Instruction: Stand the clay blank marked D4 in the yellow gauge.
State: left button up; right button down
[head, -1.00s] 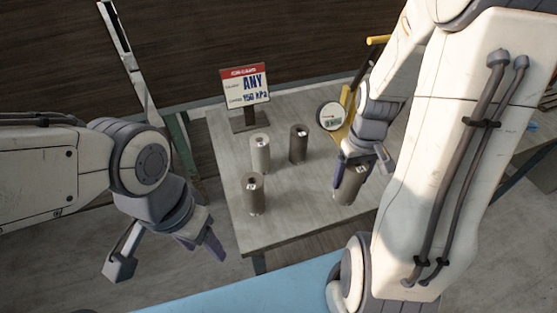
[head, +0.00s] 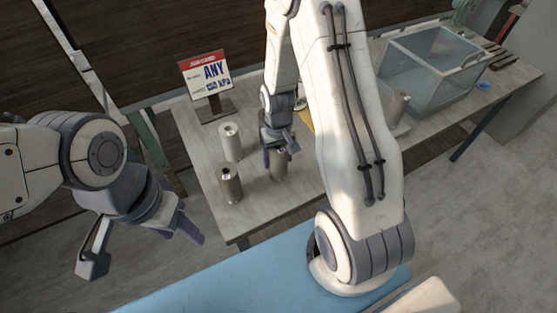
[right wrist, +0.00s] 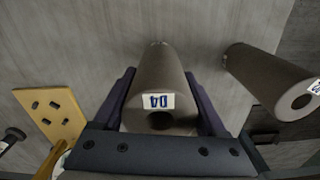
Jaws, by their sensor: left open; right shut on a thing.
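The grey-brown clay blank marked D4 (right wrist: 158,85) is between the fingers of my right gripper (right wrist: 162,105) in the right wrist view, its label on the top end around a dark hole. In the head view the blank (head: 279,169) stands upright below my right gripper (head: 279,152), which is shut on it. I cannot tell whether its base touches the table. The yellow gauge (right wrist: 50,112) shows as a yellow plate with several dark slots at the left of the right wrist view. In the head view it is mostly hidden behind my right arm. My left gripper (head: 145,245) is open and empty, left of the table.
A pale blank (head: 230,143) and a darker blank (head: 229,186) stand left of my right gripper. Another blank (head: 398,106) stands by a clear tank (head: 432,72). A card sign (head: 206,78) stands behind. The table's front (head: 262,222) is bare.

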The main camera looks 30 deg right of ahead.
jog(key=shift+f, duration=1.2)
jog(key=shift+f, duration=0.15)
grip_release()
